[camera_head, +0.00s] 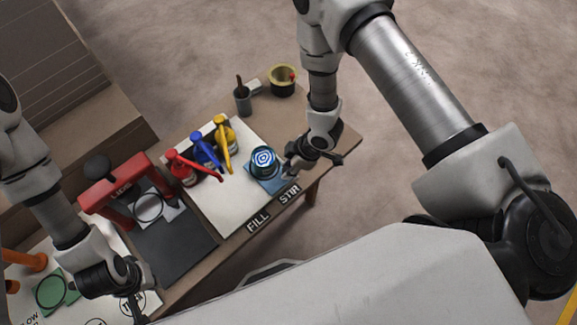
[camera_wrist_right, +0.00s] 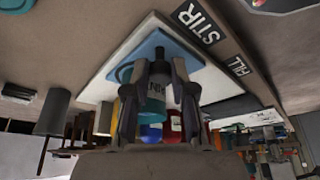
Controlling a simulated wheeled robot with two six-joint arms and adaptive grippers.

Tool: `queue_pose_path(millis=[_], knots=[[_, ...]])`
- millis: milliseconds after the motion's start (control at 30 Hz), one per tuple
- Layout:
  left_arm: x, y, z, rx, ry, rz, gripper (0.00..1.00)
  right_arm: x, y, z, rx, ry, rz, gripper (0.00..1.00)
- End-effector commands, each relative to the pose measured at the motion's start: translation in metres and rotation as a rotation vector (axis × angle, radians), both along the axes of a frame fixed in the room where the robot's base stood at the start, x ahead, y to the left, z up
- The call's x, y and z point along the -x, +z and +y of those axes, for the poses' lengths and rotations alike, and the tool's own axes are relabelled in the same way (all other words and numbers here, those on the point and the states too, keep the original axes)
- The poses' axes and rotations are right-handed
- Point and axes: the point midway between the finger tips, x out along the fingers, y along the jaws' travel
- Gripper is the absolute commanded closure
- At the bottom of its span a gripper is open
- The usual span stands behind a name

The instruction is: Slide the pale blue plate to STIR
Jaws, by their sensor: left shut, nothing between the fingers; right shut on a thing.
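The pale blue plate (camera_head: 270,185) lies flat at the right end of the white board, just behind the STIR label (camera_head: 290,194). A teal vessel with a blue-and-white spiral top (camera_head: 263,158) stands on it. My right gripper (camera_head: 292,165) is low at the plate's right side, shut on it. In the right wrist view the plate (camera_wrist_right: 150,50) shows beyond the right gripper's fingers (camera_wrist_right: 157,95), close to the STIR label (camera_wrist_right: 197,22). A dark labelled piece between the fingers partly hides the plate. My left gripper (camera_head: 135,295) is shut and empty at lower left.
A grey cup (camera_head: 243,100) and yellow pot (camera_head: 282,80) are farther back. A red press (camera_head: 115,190) stands left.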

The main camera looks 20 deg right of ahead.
Motion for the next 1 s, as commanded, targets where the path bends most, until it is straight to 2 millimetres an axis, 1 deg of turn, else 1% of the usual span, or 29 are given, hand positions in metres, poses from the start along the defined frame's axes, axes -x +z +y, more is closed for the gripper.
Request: queue_pose_path(millis=[33,100,133,167,200,467,567,667,900,1000], knots=[[0.0,0.0,0.0,0.0,-0.001,0.0,1.0,-0.006,0.002,0.001,-0.005,-0.003,-0.015,1.0],[0.0,0.0,0.0,0.0,-0.001,0.0,1.0,-0.006,0.002,0.001,-0.006,-0.003,-0.016,1.0],[0.0,0.0,0.0,0.0,-0.001,0.0,1.0,-0.007,0.003,0.001,-0.005,-0.003,-0.017,0.68],[0.0,0.0,0.0,0.0,-0.001,0.0,1.0,-0.007,0.003,0.001,-0.005,-0.003,-0.017,0.58],[0.0,0.0,0.0,0.0,-0.001,0.0,1.0,-0.006,0.003,0.001,-0.005,-0.003,-0.015,0.52],[0.0,0.001,0.0,0.0,-0.001,0.0,1.0,-0.004,0.002,0.001,-0.004,0.0,-0.011,0.52],[0.0,0.001,0.0,0.0,-0.001,0.0,1.0,-0.003,0.008,-0.001,-0.004,-0.001,-0.011,0.52],[0.0,0.001,0.0,0.0,-0.001,0.0,1.0,-0.001,0.024,-0.007,-0.004,-0.002,-0.012,0.52],[0.0,0.0,0.0,0.0,-0.001,0.0,1.0,0.007,0.081,-0.028,-0.005,-0.005,-0.014,0.52],[0.0,0.0,0.0,0.0,-0.001,0.0,1.0,0.011,0.099,-0.035,-0.006,-0.005,-0.014,0.52]])
